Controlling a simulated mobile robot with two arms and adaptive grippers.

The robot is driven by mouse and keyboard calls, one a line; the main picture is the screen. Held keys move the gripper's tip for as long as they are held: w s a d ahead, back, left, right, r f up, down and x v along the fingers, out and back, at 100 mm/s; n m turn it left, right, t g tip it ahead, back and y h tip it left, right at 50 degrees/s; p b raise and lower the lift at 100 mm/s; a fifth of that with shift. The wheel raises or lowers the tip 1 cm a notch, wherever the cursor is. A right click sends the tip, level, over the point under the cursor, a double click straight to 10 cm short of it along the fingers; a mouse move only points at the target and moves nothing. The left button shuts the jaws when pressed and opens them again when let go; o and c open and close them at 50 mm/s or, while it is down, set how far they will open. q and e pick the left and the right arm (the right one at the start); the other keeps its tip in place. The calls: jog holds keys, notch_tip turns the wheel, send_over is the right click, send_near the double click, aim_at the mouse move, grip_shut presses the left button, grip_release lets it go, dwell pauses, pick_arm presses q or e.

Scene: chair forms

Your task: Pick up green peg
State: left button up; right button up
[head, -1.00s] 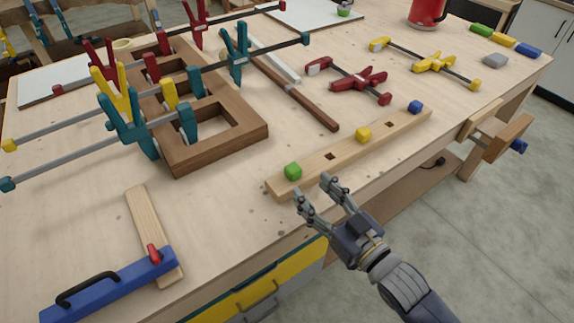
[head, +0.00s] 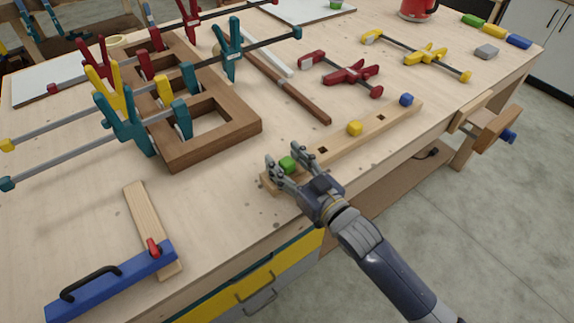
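The green peg (head: 288,163) stands at the near left end of a long wooden strip (head: 337,146) on the workbench. The strip also bears a yellow peg (head: 355,128), a blue peg (head: 406,99) and two dark square holes. My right gripper (head: 283,158) is open, with one finger on each side of the green peg in the head view. Whether the fingers touch the peg, I cannot tell. Part of the strip's near end is hidden behind the gripper. My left gripper is not in view.
Left of the strip is a brown wooden frame (head: 240,128) with several clamps. A red clamp (head: 345,74) and a yellow clamp (head: 420,54) lie behind the strip. A blue tool with a black handle (head: 110,283) lies at the front left. Bare bench lies between.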

jog(key=c, duration=1)
